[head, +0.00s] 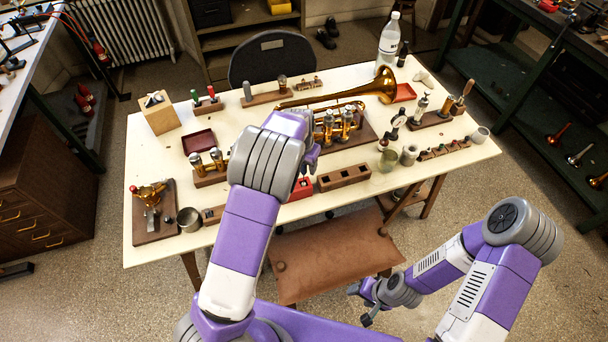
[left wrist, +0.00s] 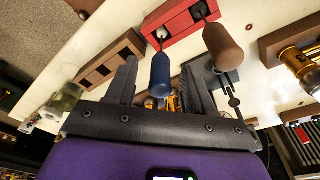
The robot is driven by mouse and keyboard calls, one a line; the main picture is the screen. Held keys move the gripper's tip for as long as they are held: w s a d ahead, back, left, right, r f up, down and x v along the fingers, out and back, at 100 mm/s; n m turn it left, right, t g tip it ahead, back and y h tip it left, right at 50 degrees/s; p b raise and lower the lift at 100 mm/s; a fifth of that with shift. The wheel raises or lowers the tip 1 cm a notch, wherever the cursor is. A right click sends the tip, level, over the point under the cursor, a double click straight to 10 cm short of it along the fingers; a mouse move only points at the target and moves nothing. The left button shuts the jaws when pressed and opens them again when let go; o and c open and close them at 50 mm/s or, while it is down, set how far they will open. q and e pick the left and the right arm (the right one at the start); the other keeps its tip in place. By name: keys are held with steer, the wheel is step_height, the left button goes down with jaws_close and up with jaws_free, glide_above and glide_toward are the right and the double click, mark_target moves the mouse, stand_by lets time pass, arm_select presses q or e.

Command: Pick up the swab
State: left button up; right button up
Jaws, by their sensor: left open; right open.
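A red block (left wrist: 182,22) holds two upright pieces, seen from above in the left wrist view: a dark blue one (left wrist: 160,78) and a brown one (left wrist: 222,45). I cannot tell which, if either, is the swab. My left gripper (left wrist: 163,88) is open. The blue piece appears between its two fingers, with space on both sides; contact does not show. In the head view the red block (head: 301,188) is partly hidden by my left gripper (head: 308,160) and forearm. My right gripper (head: 362,302) is open and empty, low beside the brown stool.
A cream table (head: 150,120) carries a brass horn (head: 375,88), a wooden slotted block (head: 344,178), a glass jar (head: 387,160), a dark red tray (head: 198,141) and a metal cup (head: 189,219). A brown stool (head: 330,258) stands in front. A water bottle (head: 388,40) stands at the back.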

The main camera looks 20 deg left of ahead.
arm_select(q)
steer(key=shift+f, duration=0.35)
steer(key=shift+c, duration=0.2)
jaws_close()
